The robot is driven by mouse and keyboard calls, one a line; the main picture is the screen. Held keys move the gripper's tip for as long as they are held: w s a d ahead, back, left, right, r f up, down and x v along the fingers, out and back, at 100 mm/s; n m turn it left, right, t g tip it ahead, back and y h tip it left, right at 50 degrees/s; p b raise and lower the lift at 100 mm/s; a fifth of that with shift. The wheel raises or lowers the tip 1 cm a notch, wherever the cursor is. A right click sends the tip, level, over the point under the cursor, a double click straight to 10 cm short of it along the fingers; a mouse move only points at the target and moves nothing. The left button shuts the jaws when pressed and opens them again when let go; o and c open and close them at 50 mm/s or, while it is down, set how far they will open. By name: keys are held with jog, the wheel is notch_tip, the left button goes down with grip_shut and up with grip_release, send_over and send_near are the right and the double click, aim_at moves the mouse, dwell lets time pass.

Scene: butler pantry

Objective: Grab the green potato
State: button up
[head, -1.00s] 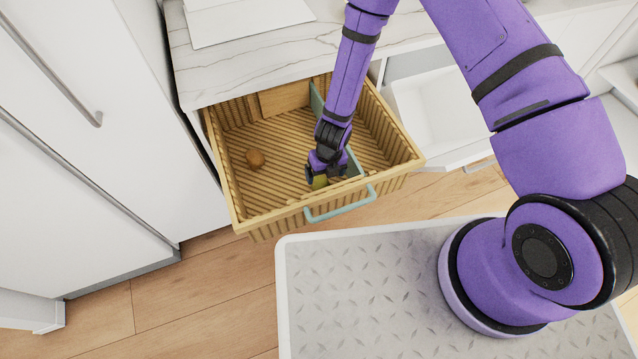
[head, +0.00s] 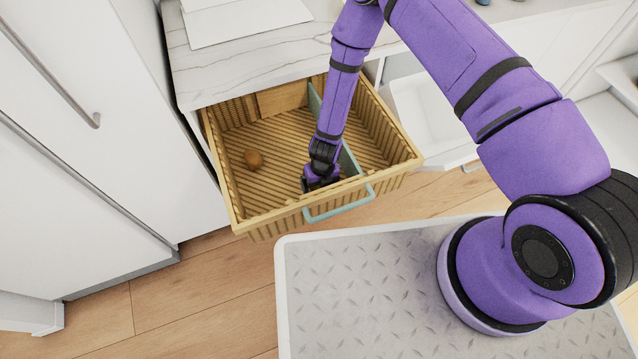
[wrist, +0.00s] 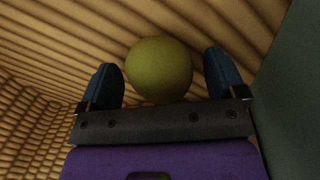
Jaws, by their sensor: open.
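The green potato (wrist: 160,68) lies in the wicker drawer basket (head: 237,206), on its ribbed floor. In the wrist view it is round and olive green, and it sits between the two blue fingers of my gripper (wrist: 165,80). The fingers are spread, with a gap showing on each side of the potato. In the head view my gripper (head: 318,184) is down inside the basket, near its front wall and left of the teal divider. It hides the green potato there.
The teal divider (wrist: 290,100) is close on the right of my gripper. A teal handle (head: 340,205) is on the basket's front. A marble counter (head: 240,62) is behind, and a white cabinet (head: 80,150) is at the left.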

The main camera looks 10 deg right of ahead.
jog(key=c, duration=1.1)
jog(key=shift+r, duration=0.1)
